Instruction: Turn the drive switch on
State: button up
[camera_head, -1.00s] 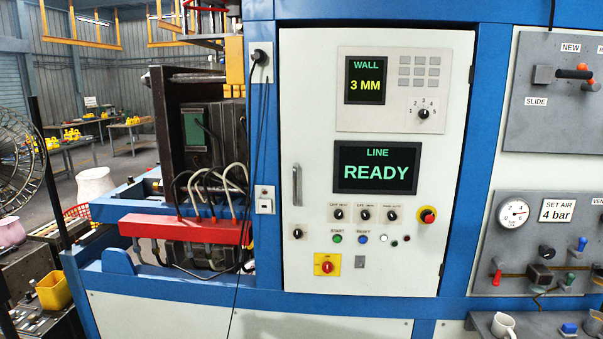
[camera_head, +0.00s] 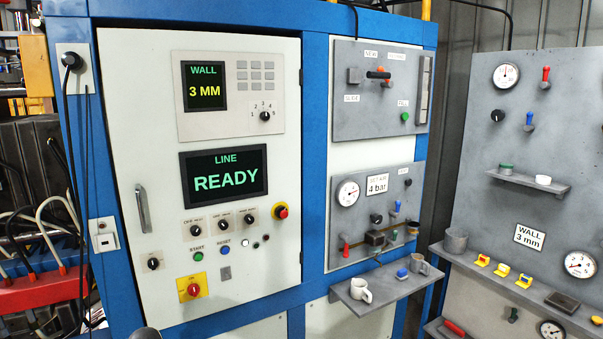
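A white control cabinet door (camera_head: 120,100) in a blue frame fills the left and middle. Below its screens is a row of three black rotary switches: left (camera_head: 197,229), middle (camera_head: 225,223) and right (camera_head: 249,219). Their labels are too small to read surely, so I cannot tell which is the drive switch or how each is set. Another black knob (camera_head: 153,263) sits lower left. The line screen (camera_head: 224,180) reads READY. A dark rounded shape at the bottom edge may be part of my arm. My gripper is not visible.
A red knob on yellow (camera_head: 193,289), a green START button (camera_head: 198,257), a blue RESET button (camera_head: 225,251) and a red stop button (camera_head: 282,211) are close to the switches. A door handle (camera_head: 143,207) protrudes left.

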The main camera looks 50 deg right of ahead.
aim_at(224, 225)
jog(key=z, duration=0.75)
jog(key=k, duration=0.75)
jog(key=u, duration=0.1)
jog(key=i, duration=0.75)
jog(key=z, duration=0.1)
